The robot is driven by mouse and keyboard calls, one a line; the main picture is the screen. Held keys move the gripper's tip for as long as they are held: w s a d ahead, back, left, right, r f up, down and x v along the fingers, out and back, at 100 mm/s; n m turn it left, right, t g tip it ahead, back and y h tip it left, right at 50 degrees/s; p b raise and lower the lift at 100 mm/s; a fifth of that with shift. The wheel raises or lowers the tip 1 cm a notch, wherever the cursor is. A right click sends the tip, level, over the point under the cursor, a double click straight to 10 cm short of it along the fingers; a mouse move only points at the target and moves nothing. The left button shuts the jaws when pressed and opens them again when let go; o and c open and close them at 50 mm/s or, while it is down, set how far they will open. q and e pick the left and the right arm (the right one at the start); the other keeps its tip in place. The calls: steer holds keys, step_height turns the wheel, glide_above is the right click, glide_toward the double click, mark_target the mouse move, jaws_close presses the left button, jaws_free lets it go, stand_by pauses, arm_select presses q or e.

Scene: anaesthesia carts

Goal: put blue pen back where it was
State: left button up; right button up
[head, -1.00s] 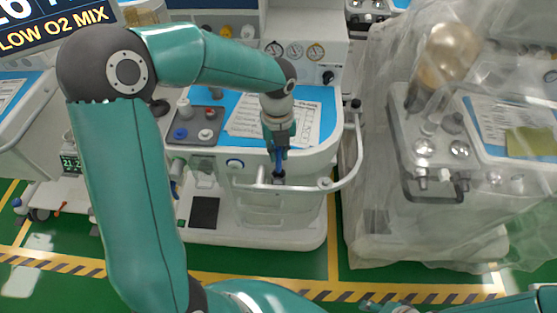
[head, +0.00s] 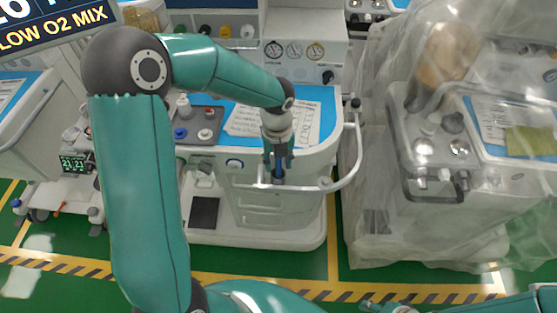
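The blue pen (head: 278,174) stands roughly upright in a small dark holder (head: 278,182) on the front rail of the middle anaesthesia cart. Only a short blue part of it shows. My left gripper (head: 278,164) points down just above the holder. Its fingers are spread to either side of the pen, and it looks open. Whether a finger still touches the pen is too small to tell. My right gripper (head: 385,307) shows only in part at the bottom edge, and its fingers cannot be made out.
The middle cart's blue top (head: 318,98) bears printed sheets (head: 300,122) and a grey panel with knobs (head: 199,124). Its curved rail (head: 357,150) juts out on the right. A cart under clear plastic (head: 385,215) stands to the right. A small monitor (head: 76,164) is at left.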

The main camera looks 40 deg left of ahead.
arm_select(q)
step_height(320, 180, up, 12)
steer(key=shift+r, duration=0.15)
stand_by(0.6)
steer(key=shift+s, duration=0.1)
